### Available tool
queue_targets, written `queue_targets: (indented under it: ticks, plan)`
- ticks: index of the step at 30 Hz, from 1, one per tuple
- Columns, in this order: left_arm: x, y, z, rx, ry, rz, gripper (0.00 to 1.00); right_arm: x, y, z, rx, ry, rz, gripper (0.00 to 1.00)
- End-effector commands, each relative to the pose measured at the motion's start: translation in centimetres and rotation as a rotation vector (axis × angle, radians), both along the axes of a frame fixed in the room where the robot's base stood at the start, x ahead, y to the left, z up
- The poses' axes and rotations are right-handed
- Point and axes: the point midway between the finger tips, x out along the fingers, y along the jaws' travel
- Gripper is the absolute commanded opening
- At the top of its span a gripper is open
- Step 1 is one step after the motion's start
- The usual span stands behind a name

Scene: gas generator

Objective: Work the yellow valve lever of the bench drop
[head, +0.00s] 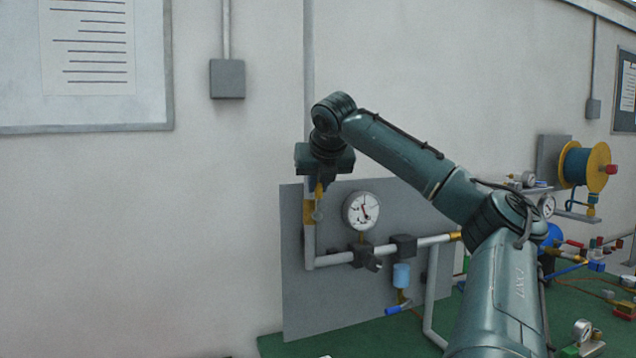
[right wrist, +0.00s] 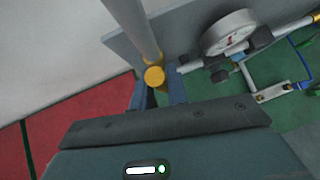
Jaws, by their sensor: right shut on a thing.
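The bench drop is a grey vertical pipe (head: 309,245) in front of a grey panel (head: 340,300). Its yellow valve (head: 309,212) sits on the pipe, left of a round white gauge (head: 362,211). My right gripper (head: 321,184) reaches down to the valve from above and is shut on its yellow lever, mostly hidden by the fingers. In the right wrist view, the valve's round yellow part (right wrist: 154,76) shows between and just beyond the two fingers. The exact lever angle is hard to tell. My left gripper is out of view.
A horizontal pipe with dark clamps (head: 403,246) and a light blue cylinder (head: 401,275) lies right of the valve, close below my right arm. A hose reel (head: 584,167) and several fittings stand at the far right.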

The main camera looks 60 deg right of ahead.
Motion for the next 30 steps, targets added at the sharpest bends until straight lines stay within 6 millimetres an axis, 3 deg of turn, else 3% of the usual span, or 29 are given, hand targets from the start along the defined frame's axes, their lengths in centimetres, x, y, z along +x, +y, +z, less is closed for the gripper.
queue_targets:
  ticks: [7,8,16,25,30]
  plan:
    - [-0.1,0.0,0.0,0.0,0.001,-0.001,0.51,0.0,0.0,0.0,-0.006,0.003,0.003,0.0]
    - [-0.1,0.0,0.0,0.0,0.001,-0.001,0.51,0.0,0.0,0.0,-0.006,0.003,0.003,0.17]
    - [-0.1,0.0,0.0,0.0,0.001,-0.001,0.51,0.0,0.0,0.0,-0.003,0.002,0.002,0.38]
    - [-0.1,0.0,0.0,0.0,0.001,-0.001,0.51,-0.2,0.2,0.3,-0.002,0.001,0.002,0.38]
    - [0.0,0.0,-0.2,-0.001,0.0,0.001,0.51,-1.2,1.6,2.0,-0.007,0.0,0.001,0.38]
